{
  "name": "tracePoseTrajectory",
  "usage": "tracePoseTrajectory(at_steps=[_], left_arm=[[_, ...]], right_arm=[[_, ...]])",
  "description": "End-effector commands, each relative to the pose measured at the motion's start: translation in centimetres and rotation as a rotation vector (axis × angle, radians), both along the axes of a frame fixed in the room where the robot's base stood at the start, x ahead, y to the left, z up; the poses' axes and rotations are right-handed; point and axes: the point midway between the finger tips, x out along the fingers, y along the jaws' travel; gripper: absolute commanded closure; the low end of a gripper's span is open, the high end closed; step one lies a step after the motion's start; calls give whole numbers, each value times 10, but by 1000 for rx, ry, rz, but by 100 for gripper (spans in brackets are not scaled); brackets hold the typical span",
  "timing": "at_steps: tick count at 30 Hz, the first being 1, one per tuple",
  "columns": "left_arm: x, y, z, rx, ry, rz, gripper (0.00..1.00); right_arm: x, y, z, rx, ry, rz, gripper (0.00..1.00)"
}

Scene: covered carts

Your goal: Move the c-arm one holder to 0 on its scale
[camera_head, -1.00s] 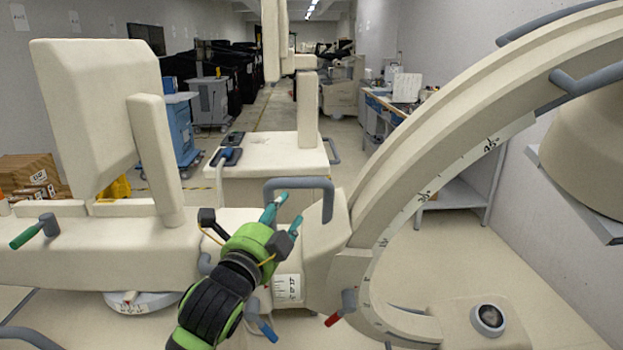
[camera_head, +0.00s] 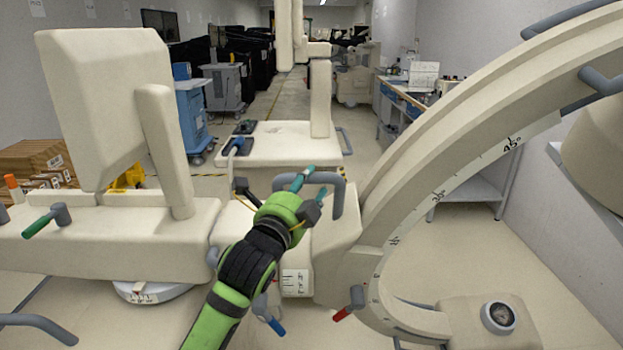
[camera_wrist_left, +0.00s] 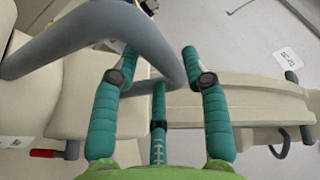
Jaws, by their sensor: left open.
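The c-arm (camera_head: 440,170) is a large cream arc with angle marks along its edge. Its cream holder (camera_head: 335,250) carries a grey bar handle (camera_head: 338,200) on top and a small white scale label (camera_head: 295,283) on its front; the label's marks are too small to read. My left gripper (camera_head: 306,183) is open at the handle, with its green fingers partly covering it. In the left wrist view, the curved grey handle (camera_wrist_left: 150,35) passes between the spread teal fingertips (camera_wrist_left: 160,60); contact cannot be told. My right gripper is not in view.
A red-tipped lever (camera_head: 350,303) and a blue-tipped lever (camera_head: 268,318) stick out below the holder. A cream body with a green-tipped lever (camera_head: 45,222) extends to the left. A cream cart part (camera_head: 285,145) stands behind the handle. Open floor lies at right.

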Motion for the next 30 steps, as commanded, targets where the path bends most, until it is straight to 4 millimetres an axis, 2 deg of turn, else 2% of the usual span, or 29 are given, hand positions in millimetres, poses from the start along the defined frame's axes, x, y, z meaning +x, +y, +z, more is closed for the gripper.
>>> tracePoseTrajectory(at_steps=[9, 22, 23, 24, 26, 30], left_arm=[[18, -7, 3, -2, 1, 0, 55], [21, -9, 3, -1, 0, 1, 55], [21, -9, 2, -1, 0, 1, 59], [21, -9, 2, -1, 0, 0, 75], [21, -9, 2, -1, 0, 0, 99], [21, -9, 3, -2, 0, 0, 100]], right_arm=[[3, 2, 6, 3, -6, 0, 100], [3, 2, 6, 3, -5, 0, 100], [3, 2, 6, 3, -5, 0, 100], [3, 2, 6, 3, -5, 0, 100], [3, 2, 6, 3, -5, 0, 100], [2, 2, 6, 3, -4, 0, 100]])
